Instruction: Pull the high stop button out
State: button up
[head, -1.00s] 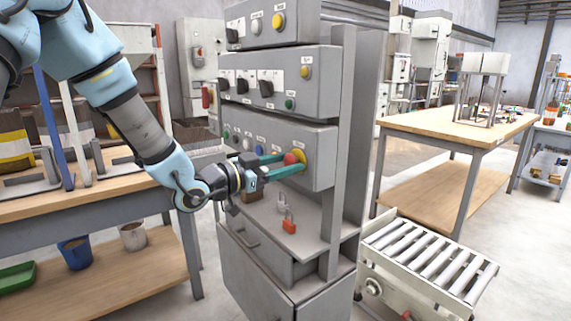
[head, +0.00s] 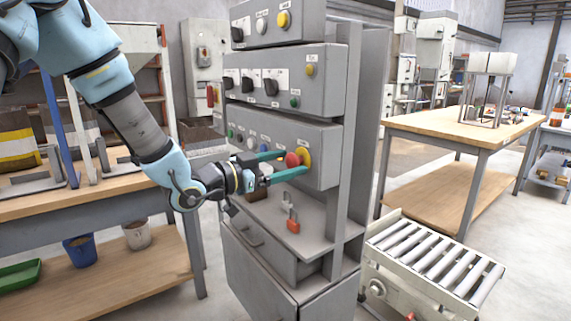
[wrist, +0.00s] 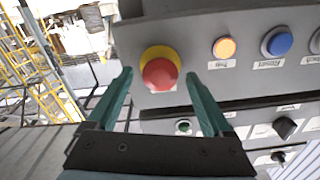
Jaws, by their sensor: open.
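A red mushroom stop button (head: 292,160) with a yellow collar (head: 304,158) is on the front right end of the lowest grey control box (head: 322,150). In the wrist view the red button (wrist: 160,74) sits between the fingertips, with a visible gap on each side. My gripper (head: 294,163) is open, its green fingers pointing at the box, one on either side of the button. In the wrist view my gripper (wrist: 159,76) holds nothing. How deep the fingertips reach beside the button is hard to tell.
Orange (wrist: 225,47) and blue (wrist: 277,41) buttons are beside the stop button. Boxes with switches are stacked above. A shelf with a red padlock (head: 293,225) is below. A wooden bench (head: 110,200) stands left, a roller conveyor (head: 430,260) right.

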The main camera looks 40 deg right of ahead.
jog(key=a+b, duration=0.1)
jog(key=a, duration=0.9)
jog(key=shift+w+a, duration=0.3)
